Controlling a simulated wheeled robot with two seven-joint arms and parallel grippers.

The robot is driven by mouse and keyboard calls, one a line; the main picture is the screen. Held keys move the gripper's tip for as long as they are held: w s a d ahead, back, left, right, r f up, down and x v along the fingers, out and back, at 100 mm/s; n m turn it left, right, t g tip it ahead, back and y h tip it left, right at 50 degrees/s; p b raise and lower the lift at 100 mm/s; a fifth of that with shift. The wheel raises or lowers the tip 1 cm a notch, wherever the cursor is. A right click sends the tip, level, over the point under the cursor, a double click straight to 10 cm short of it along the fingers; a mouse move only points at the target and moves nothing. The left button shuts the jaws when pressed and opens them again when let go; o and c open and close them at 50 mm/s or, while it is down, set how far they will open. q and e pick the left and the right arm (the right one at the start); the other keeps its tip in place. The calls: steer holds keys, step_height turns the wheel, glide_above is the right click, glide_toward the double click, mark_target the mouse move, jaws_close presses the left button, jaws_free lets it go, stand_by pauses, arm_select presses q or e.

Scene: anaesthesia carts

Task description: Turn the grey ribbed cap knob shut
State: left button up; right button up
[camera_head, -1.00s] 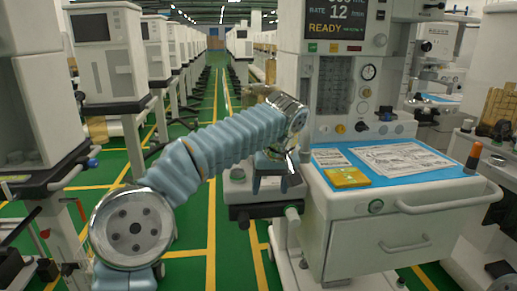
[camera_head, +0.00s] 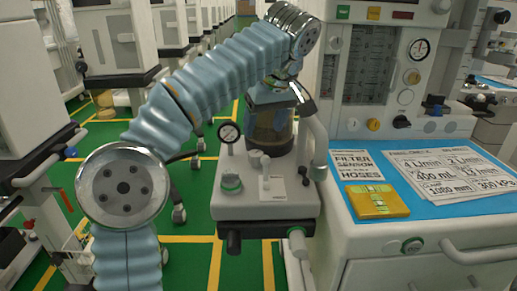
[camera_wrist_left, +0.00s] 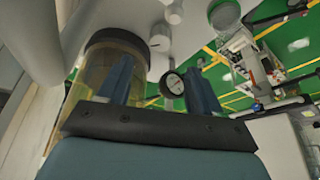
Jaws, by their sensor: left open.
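My left gripper (camera_head: 272,94) hangs over a clear canister with amber contents (camera_head: 270,130) on the grey side unit (camera_head: 268,204). In the left wrist view its two blue fingers (camera_wrist_left: 157,70) are apart with nothing between them; the left finger overlaps the canister (camera_wrist_left: 92,72). I cannot pick out the grey ribbed cap knob for certain. A round cap with a green ring (camera_head: 231,183) stands on the unit's front left, clear of the gripper; it may be this cap that shows at the top of the wrist view (camera_wrist_left: 224,14). The canister's top is hidden by the gripper. My right gripper is not in view.
A pressure gauge (camera_head: 229,133) stands left of the canister, and a pale curved pipe (camera_head: 318,145) right of it. A black knob (camera_head: 234,242) and a green-ended knob (camera_head: 297,240) sit below the unit. The cart top (camera_head: 440,215) holds papers and a yellow pad (camera_head: 377,202).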

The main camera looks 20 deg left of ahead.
mark_target(256, 153)
arm_select(q)
steer(key=b+x, duration=0.1)
steer(key=x, duration=0.9)
steer(key=shift+b, duration=0.3)
steer(key=shift+d, duration=0.1)
steer(key=c, duration=1.1)
steer(key=shift+o, duration=0.2)
